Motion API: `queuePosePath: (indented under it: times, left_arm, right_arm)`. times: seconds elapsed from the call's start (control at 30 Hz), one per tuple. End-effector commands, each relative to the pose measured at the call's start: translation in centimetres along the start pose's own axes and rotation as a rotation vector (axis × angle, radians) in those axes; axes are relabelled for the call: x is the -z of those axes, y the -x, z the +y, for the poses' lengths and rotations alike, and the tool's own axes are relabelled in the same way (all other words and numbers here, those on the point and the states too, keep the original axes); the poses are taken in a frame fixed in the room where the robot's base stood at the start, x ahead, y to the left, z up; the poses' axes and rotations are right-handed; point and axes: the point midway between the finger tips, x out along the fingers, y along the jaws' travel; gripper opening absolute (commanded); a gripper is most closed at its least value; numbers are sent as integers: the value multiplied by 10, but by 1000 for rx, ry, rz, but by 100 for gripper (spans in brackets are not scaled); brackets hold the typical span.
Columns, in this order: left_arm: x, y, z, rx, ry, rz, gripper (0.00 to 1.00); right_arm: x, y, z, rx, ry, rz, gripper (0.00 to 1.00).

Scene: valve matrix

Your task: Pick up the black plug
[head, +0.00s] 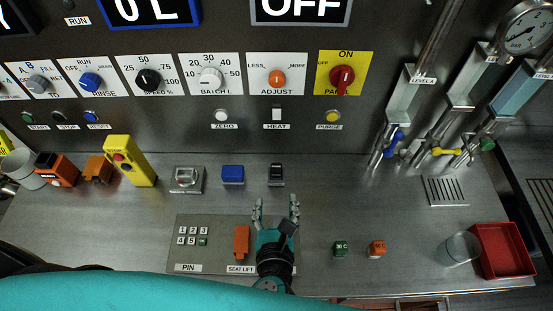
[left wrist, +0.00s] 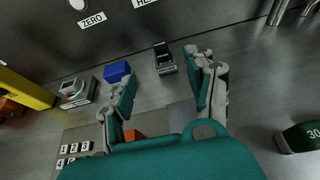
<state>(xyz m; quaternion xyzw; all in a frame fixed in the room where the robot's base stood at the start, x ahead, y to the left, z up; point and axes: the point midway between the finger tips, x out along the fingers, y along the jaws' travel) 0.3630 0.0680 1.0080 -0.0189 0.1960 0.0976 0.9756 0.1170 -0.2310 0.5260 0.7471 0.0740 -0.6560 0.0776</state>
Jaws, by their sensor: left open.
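A small black block with a grey marking, which looks like the black plug (head: 276,174), stands on the steel counter near the back panel. It also shows in the left wrist view (left wrist: 165,58), just beyond and between my fingertips. My left gripper (head: 276,207) is open and empty, its fingers pointing toward the back panel. It is on the near side of the black plug and apart from it. In the left wrist view my left gripper (left wrist: 163,72) has its two fingers spread wide. My right gripper is not in view.
A blue block (head: 233,175) and a grey-framed device (head: 187,179) stand left of the plug. An orange seat-lift piece (head: 241,242) is close left of my gripper. Green (head: 340,249) and orange (head: 377,248) cubes, a glass (head: 460,249) and a red tray (head: 506,252) are right.

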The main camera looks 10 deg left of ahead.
Motion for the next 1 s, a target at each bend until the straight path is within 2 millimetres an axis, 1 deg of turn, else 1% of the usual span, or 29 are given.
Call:
queuePosePath:
  times: [0.2,0.3,0.33,0.43,0.5,0.6,0.7,0.77,0.83,1.0]
  left_arm:
    - [-3,-46,1,-3,-2,-3,56]
    - [-3,-68,0,-2,-3,-3,56]
    - [-2,-74,1,-3,-2,-2,56]
    - [-2,-91,0,-1,-1,-1,56]
    - [-1,-100,0,-1,0,0,56]
    - [0,-106,0,-1,1,1,56]
    - [-1,-112,0,-1,1,0,56]
    - [-1,-119,0,-1,0,0,56]
    - [-2,-131,0,-2,-1,0,56]
    - [-1,-156,0,-1,0,1,56]
  right_arm:
    - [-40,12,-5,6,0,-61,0]
    - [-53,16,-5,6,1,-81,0]
    - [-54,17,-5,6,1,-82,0]
    - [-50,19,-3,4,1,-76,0]
    - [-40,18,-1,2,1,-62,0]
    - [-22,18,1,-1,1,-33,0]
    - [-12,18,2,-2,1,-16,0]
    - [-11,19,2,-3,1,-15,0]
    - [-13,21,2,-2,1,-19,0]
    - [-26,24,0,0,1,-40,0]
